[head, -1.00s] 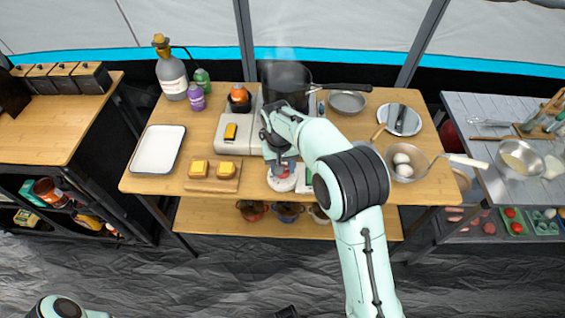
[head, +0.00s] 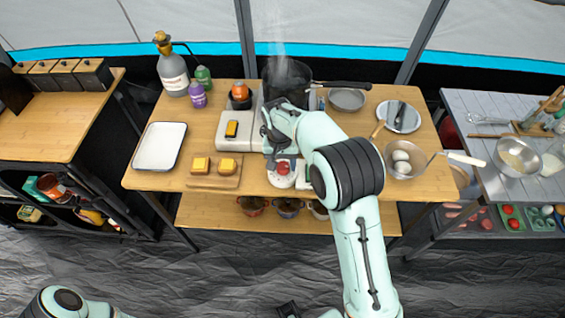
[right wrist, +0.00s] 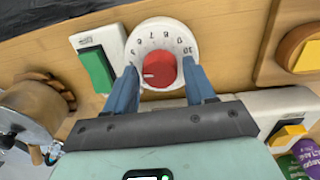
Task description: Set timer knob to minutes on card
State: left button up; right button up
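The timer is a round white dial (right wrist: 140,42) with numbers around its edge and a red knob (right wrist: 160,67) in the middle. In the right wrist view the numbers appear upside down, and a small pale mark shows at the knob's left. In the head view the timer (head: 281,181) sits near the table's front edge, with its red knob (head: 283,168) showing.
A stove (head: 228,133) with a steaming dark pot (head: 290,76) stands behind the timer. A board (head: 215,181) with two yellow-topped pieces lies left. A pan with eggs (head: 403,158) is right of my arm. Free wood lies between tray (head: 160,147) and board.

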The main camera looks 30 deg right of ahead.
aim_at(280, 166)
jog(key=shift+o, duration=0.5)
pick_arm(q)
jog(key=shift+w+r+p, duration=0.3)
jog(key=shift+r+p, duration=0.2)
jog(key=shift+r, duration=0.05)
jog(key=shift+w+r+p, duration=0.3)
jog(key=shift+r+p, duration=0.15)
jog(key=shift+r, duration=0.1)
pick_arm(e)
notch_tip(280, 166, up, 13)
jog(key=shift+w+a+r, duration=0.2)
jog(key=shift+a, duration=0.15)
pick_arm(q)
jog(key=shift+f, duration=0.1)
pick_arm(e)
jog(key=shift+s, duration=0.1)
